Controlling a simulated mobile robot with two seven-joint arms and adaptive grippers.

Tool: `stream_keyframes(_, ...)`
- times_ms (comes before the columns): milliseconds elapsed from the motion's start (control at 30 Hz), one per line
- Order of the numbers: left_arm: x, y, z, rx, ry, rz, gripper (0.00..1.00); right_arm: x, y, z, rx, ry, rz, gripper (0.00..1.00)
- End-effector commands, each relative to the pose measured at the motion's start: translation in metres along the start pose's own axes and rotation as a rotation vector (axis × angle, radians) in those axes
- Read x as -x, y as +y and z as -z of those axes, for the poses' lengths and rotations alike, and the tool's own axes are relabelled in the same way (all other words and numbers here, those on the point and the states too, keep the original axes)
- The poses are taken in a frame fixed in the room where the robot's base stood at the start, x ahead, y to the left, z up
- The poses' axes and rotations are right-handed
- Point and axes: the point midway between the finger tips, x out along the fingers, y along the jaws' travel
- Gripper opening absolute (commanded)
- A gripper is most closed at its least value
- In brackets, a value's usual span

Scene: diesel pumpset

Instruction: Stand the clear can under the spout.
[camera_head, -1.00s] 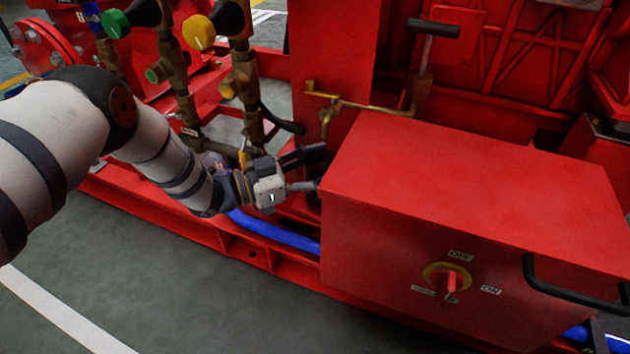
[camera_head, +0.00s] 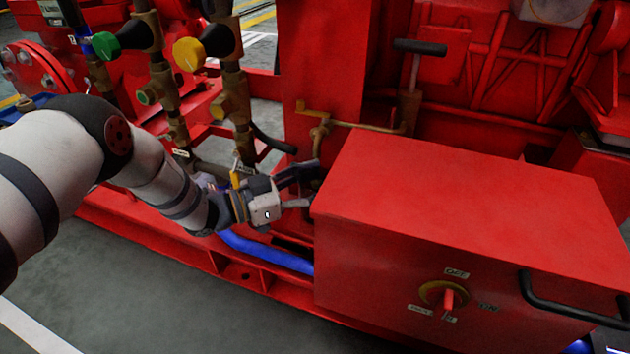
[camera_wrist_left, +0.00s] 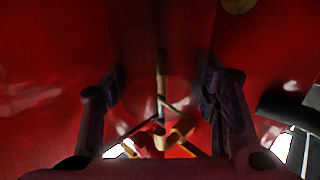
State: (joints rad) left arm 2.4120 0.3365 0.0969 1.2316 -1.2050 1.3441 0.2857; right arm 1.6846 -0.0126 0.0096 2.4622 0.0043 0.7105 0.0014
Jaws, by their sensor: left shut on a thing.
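My left gripper (camera_head: 304,187) reaches in beside the left side of the red box, below a brass pipe that looks like the spout (camera_head: 319,130). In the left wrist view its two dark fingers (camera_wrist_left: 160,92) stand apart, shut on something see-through. A faint clear shape, which I take for the clear can (camera_wrist_left: 178,88), shows between them. Its outline is too dim to tell whether it is upright or touches anything below. In the head view the can cannot be made out. Brass parts (camera_wrist_left: 180,131) show through or behind it in the wrist view. My right gripper is not in view.
The red box (camera_head: 465,190) with a rotary switch (camera_head: 444,296) stands close on the right. Brass valves with a green knob (camera_head: 107,46) and a yellow knob (camera_head: 189,53) rise behind my left arm. A blue hose (camera_head: 262,250) runs below along the red base frame.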

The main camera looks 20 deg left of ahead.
Motion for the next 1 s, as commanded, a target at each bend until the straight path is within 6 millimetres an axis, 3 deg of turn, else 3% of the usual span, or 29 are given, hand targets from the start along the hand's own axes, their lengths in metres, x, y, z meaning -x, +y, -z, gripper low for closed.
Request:
stream_keyframes(300,0.000,0.000,-0.004,0.000,0.001,0.000,0.25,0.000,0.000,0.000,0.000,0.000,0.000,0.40)
stream_keyframes(333,0.000,0.000,-0.004,0.000,0.001,0.000,0.57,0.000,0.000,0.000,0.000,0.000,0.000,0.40)
stream_keyframes(433,0.000,0.000,-0.004,0.000,0.001,0.000,0.78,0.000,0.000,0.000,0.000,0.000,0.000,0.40)
stream_keyframes(767,0.003,0.000,-0.004,0.000,-0.001,0.001,0.78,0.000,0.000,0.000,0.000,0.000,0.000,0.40)
stream_keyframes(867,0.018,-0.001,-0.005,0.000,-0.003,0.002,0.78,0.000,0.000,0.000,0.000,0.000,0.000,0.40)
stream_keyframes(1000,0.057,-0.001,-0.004,0.001,-0.002,0.004,0.78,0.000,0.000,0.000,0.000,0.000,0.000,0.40)
